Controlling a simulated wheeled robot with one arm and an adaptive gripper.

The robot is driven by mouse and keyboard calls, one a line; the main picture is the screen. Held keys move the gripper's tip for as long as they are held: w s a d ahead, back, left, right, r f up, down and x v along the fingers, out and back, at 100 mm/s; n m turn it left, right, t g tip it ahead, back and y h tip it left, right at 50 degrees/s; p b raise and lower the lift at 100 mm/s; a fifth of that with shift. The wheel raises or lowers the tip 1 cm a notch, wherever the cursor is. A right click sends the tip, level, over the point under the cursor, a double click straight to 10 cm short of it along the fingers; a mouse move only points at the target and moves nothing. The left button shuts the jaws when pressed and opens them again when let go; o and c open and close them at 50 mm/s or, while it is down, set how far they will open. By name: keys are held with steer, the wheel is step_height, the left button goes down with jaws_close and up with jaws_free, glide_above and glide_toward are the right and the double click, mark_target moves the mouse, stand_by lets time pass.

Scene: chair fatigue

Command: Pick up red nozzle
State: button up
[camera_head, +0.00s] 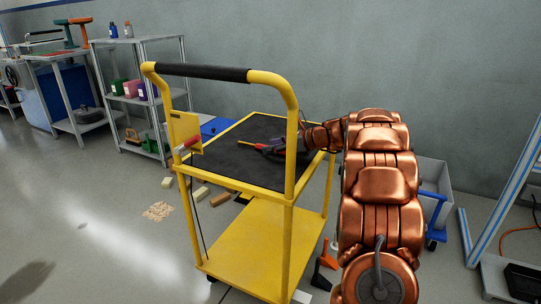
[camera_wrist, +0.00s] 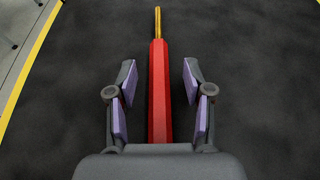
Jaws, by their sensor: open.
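The red nozzle (camera_wrist: 158,92) shows in the wrist view as a long red body with a thin yellow-gold tip pointing away from me. It lies over the black top of the yellow cart (camera_wrist: 245,60). My gripper (camera_wrist: 158,85) is open, with one purple-padded finger on each side of the red body and a gap on both sides. The near end of the nozzle is hidden behind my gripper's base. In the head view my gripper (camera_head: 272,148) is low over the cart's top (camera_head: 228,168), and the nozzle's tip (camera_head: 246,145) points left.
The cart's yellow push handle (camera_head: 275,85) rises in front of my arm. A small red-handled item (camera_head: 187,144) is at the yellow holder on its left post. Blocks (camera_head: 220,199) lie on the floor beyond the cart. A grey shelf (camera_head: 140,100) stands at the back left.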

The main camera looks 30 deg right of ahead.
steer(key=shift+w+a+f, duration=0.15)
steer(key=shift+w+a, duration=0.1)
steer(key=shift+w, duration=0.1)
jaws_close()
stand_by(0.3)
